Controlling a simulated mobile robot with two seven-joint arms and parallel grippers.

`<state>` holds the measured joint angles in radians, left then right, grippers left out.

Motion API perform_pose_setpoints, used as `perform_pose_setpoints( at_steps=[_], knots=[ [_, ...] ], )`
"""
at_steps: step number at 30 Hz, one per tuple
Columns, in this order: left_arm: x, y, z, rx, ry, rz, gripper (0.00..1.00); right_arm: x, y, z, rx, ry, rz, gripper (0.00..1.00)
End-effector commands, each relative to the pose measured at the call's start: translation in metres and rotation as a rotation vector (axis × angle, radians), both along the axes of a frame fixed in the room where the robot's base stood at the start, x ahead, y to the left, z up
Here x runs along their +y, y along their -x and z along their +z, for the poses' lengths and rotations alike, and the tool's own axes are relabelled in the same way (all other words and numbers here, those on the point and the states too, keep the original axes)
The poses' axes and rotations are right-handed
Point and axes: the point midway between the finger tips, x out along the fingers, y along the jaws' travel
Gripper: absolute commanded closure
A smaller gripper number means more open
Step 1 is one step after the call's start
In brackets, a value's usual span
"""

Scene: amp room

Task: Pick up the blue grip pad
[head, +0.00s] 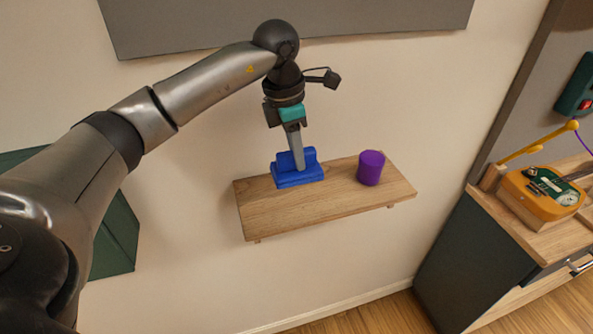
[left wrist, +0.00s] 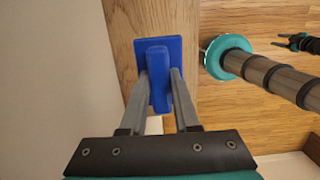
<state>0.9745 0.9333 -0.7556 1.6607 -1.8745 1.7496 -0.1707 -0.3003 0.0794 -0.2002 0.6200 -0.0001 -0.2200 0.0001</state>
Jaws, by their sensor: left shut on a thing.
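The blue grip pad (head: 283,179) has a flat base and an upright ridge. It sits at the left back part of the wooden wall shelf (head: 270,211). My left gripper (head: 298,160) reaches down from above with its fingers at the pad. In the left wrist view, the two fingers (left wrist: 161,85) stand on either side of the ridge of the blue pad (left wrist: 158,48) and are shut on it. The base appears to be on the shelf; I cannot tell if there is a small gap.
A purple cylinder (head: 371,168) stands on the shelf to the right of the pad. A cabinet (head: 480,255) with an orange device (head: 540,197) stands at the right. The wall is close behind the shelf. Bare shelf lies in front of the pad.

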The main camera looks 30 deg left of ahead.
Motion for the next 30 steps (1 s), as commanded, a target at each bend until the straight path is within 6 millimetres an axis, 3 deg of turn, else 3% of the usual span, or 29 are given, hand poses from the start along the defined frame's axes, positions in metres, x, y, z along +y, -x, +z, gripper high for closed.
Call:
perform_pose_setpoints(
  at_steps=[1,6,13,20,30],
  knots=[
    [0.000,-0.002,0.017,-0.008,0.001,0.000,1.00,0.000,0.000,-0.001,0.000,0.000,0.000,0.50],
    [0.000,-0.001,0.067,-0.006,0.002,0.000,1.00,0.000,0.000,-0.001,0.000,0.000,0.000,0.50],
    [0.000,0.000,0.116,-0.004,0.000,0.000,1.00,0.000,0.000,0.001,0.000,0.000,0.000,0.50],
    [0.000,0.000,0.136,-0.001,0.000,0.001,1.00,0.000,0.000,0.007,0.000,0.000,0.000,0.50],
    [0.000,0.000,0.138,0.001,0.000,0.001,1.00,0.000,0.000,0.007,0.000,0.001,0.000,0.50]
  ],
)
